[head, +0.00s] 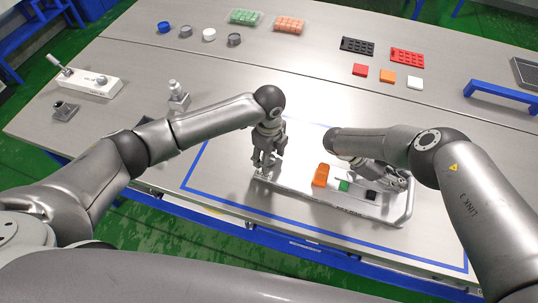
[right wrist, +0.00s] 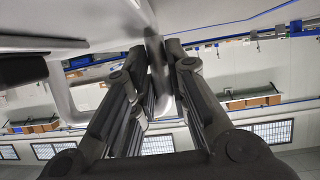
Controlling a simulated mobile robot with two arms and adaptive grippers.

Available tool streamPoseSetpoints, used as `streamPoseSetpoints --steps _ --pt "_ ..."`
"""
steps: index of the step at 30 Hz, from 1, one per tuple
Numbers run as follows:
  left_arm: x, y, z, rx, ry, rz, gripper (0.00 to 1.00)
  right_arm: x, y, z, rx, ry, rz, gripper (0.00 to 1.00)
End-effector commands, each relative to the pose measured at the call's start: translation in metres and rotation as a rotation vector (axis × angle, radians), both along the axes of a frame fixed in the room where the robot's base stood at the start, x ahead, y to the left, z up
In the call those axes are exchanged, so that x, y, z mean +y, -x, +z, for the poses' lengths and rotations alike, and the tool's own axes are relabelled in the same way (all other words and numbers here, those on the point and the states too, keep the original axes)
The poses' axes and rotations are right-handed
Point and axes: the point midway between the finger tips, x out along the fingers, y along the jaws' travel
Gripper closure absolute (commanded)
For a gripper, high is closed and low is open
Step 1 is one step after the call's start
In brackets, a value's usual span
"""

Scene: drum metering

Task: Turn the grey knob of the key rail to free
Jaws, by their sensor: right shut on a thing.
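The key rail (head: 300,196) is a long grey plate inside the blue taped outline, carrying an orange block (head: 320,174), a green block (head: 344,185) and a black block (head: 371,195). Its grey bar handle (head: 408,210) is at the right end. My right gripper (head: 398,180) is at this handle; in the right wrist view its fingers (right wrist: 158,95) close around a grey bar. My left gripper (head: 264,163) points down over the rail's left end. I cannot make out the grey knob; the left gripper covers that end. The left finger gap is unclear.
Round caps (head: 209,35), green and orange trays (head: 289,25), and coloured tiles (head: 387,76) lie at the back. A blue bar (head: 500,93) stands at right.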

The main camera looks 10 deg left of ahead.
Motion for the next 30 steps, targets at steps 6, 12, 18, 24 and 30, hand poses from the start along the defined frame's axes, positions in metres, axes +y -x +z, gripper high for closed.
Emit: streamPoseSetpoints --steps 6,12,18,24,30 --pt "0.000 -0.002 0.040 -0.007 0.002 -0.001 0.46 0.000 0.000 0.000 0.000 0.000 0.000 1.00" --pt "0.000 -0.002 0.082 -0.005 0.002 -0.001 0.46 0.000 0.000 0.000 0.000 0.001 0.000 1.00" --pt "0.000 -0.001 0.108 -0.002 0.001 -0.001 0.46 0.000 0.000 0.000 0.000 0.000 0.000 1.00" --pt "0.000 -0.001 0.115 -0.002 0.000 0.000 0.46 0.000 0.000 0.000 0.000 0.000 0.000 1.00" --pt "0.000 -0.001 0.115 -0.001 0.000 0.000 0.46 0.000 0.000 0.000 0.000 0.000 0.000 1.00"
